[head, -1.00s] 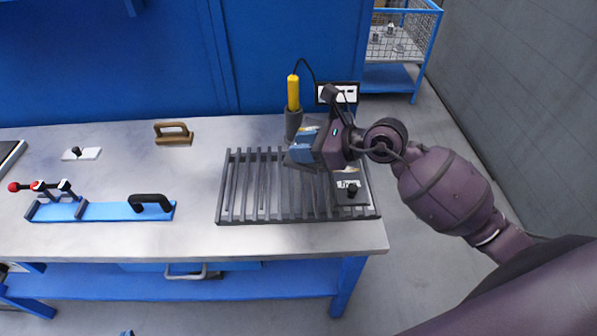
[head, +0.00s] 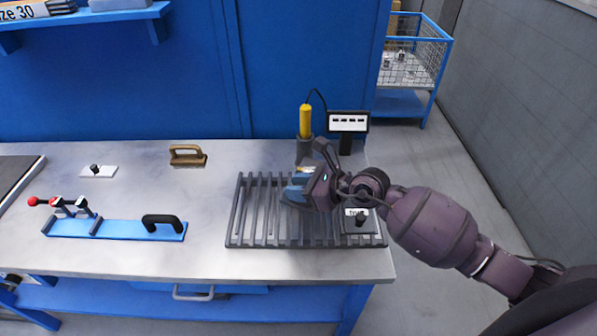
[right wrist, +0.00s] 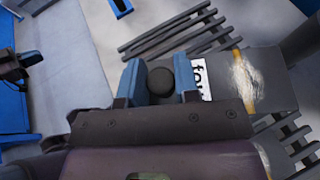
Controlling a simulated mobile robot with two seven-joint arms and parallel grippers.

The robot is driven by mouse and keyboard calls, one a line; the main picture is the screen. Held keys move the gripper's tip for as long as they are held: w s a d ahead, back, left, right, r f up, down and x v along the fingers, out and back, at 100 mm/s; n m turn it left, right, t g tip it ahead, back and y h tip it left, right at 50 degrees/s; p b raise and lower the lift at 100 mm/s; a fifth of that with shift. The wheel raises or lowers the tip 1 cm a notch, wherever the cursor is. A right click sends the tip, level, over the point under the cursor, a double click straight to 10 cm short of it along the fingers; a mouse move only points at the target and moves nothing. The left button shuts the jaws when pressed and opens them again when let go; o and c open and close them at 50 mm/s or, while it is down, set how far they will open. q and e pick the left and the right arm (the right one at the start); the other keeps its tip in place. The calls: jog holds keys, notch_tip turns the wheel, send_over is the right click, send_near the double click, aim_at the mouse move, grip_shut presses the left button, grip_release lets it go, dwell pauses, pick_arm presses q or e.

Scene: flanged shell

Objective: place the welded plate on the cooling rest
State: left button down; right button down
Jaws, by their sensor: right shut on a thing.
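The cooling rest (head: 265,238) is a dark slatted rack on the right part of the bench. My right gripper (head: 297,193) is over its middle, blue fingers pointing left and down. In the right wrist view its fingers (right wrist: 160,82) are closed on a black round knob. Beside them is the grey welded plate (right wrist: 262,85), with an orange seam and a white label partly hidden by a finger. My left gripper is out of view.
Behind the rack stand a yellow-handled tool (head: 305,121) and a small display (head: 348,122). A blue clamp fixture (head: 120,229) lies left. Bench between fixture and rack is clear.

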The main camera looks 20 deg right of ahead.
notch_tip(320, 180, down, 6)
jog(key=shift+f+b, duration=0.1)
jog(key=shift+b, duration=0.45)
jog(key=shift+w+f+b, duration=0.1)
jog(key=shift+f+b, duration=0.45)
jog(key=shift+f, duration=1.35)
jog(key=shift+f, duration=0.1)
jog(key=c, duration=0.8)
grip_release()
jog(key=shift+f, duration=0.15)
jog(key=shift+c, duration=0.2)
jog(key=shift+s+d+r, duration=0.15)
jog(key=shift+s+r, duration=0.05)
jog(key=shift+s, duration=0.05)
jog(key=v, duration=1.1)
jog(key=shift+s+d+r+b, duration=0.1)
jog(key=shift+s+d+b, duration=0.05)
jog(key=shift+s+b, duration=0.15)
